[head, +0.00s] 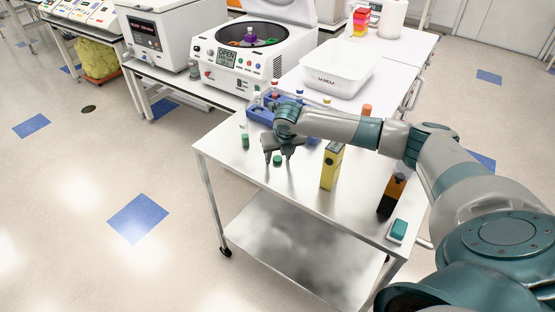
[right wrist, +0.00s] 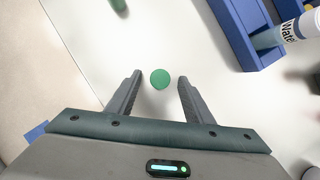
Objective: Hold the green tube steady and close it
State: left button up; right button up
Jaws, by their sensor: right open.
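A small round green piece (head: 278,160), which looks like a cap, is on the metal table below my right gripper (head: 279,158). In the right wrist view the green piece (right wrist: 160,79) shows as a disc between the tips of my open right gripper (right wrist: 157,80), with a gap on both sides. A second green thing (head: 245,140) is on the table to the left, near the rack. Its edge shows at the top of the right wrist view (right wrist: 118,4). I cannot tell whether it is the tube's body or its cap. My left gripper is not in view.
A blue rack (head: 259,115) with several tubes stands behind my right gripper. In the right wrist view a bottle labelled "Water" (right wrist: 295,29) is beside it. A yellow box (head: 331,168) and an orange-black bottle (head: 391,194) stand to the right. The table's front left is clear.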

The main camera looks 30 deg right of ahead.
aim_at(278, 160)
jog(key=c, duration=1.1)
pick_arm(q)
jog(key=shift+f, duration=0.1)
pick_arm(e)
jog(key=shift+r, duration=0.15)
